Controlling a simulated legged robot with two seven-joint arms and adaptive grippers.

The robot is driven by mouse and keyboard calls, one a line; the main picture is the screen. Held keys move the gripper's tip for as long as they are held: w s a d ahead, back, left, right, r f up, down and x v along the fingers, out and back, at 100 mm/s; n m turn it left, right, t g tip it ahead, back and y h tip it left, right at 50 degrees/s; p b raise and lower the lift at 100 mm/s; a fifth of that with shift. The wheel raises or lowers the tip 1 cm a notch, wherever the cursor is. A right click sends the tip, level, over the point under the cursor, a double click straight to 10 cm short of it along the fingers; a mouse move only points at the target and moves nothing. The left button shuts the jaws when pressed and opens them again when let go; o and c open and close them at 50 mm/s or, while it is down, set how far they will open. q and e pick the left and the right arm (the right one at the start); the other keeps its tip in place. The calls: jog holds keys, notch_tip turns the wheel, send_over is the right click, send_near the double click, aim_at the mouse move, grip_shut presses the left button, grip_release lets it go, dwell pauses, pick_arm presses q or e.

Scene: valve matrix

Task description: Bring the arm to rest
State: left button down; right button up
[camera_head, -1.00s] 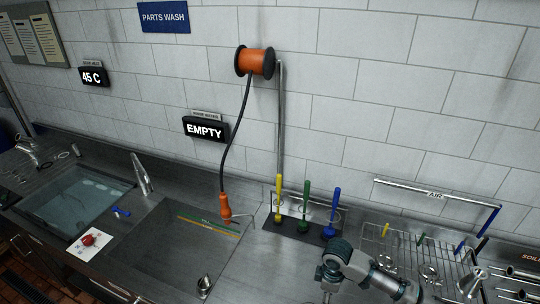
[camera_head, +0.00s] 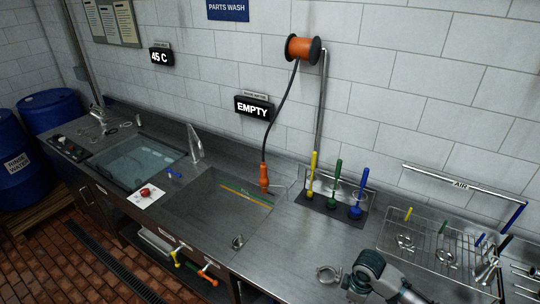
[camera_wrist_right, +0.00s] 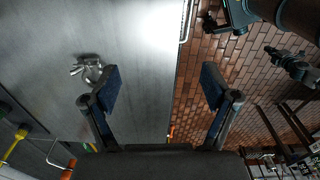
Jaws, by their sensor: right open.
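My right gripper (camera_wrist_right: 160,92) is open in the right wrist view, its two blue-padded fingers wide apart with nothing between them. Its arm (camera_head: 375,276) shows at the bottom right of the head view, over the front part of the steel counter (camera_head: 305,245); the fingers are not visible there. A small metal fitting (camera_head: 328,273) lies on the counter just left of this arm. It also shows beside the left finger in the right wrist view (camera_wrist_right: 90,68), apart from it. I cannot make out my left gripper in the head view.
An empty sink (camera_head: 215,212) and a water-filled basin (camera_head: 135,162) lie to the left. Yellow, green and blue brushes (camera_head: 337,182) stand at the wall. A wire rack (camera_head: 425,243) holds metal parts on the right. An orange hose handle (camera_head: 264,178) hangs near the sink.

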jog(key=s+a+f+m+t+y, duration=0.3)
jog(key=s+a+f+m, duration=0.1)
jog(key=s+a+f, duration=0.7)
jog(key=s+d+f+m+h, duration=0.3)
jog(key=s+d+m, duration=0.4)
jog(key=s, duration=0.1)
notch_tip(320, 180, down, 26)
jog(key=s+g+b, duration=0.1)
jog(key=s+b, duration=0.1)
jog(key=b, duration=0.1)
pick_arm(q)
notch_tip(320, 180, down, 5)
jog(key=shift+s+b, duration=0.1)
jog(key=shift+b, duration=0.9)
pick_arm(e)
jog(key=s+d+f+n+g, duration=0.1)
jog(key=s+d+f, duration=0.2)
jog(key=s+f, duration=1.5)
jog(key=shift+d+f, duration=0.15)
jog(key=shift+f, duration=0.7)
jog(key=shift+c, duration=0.3)
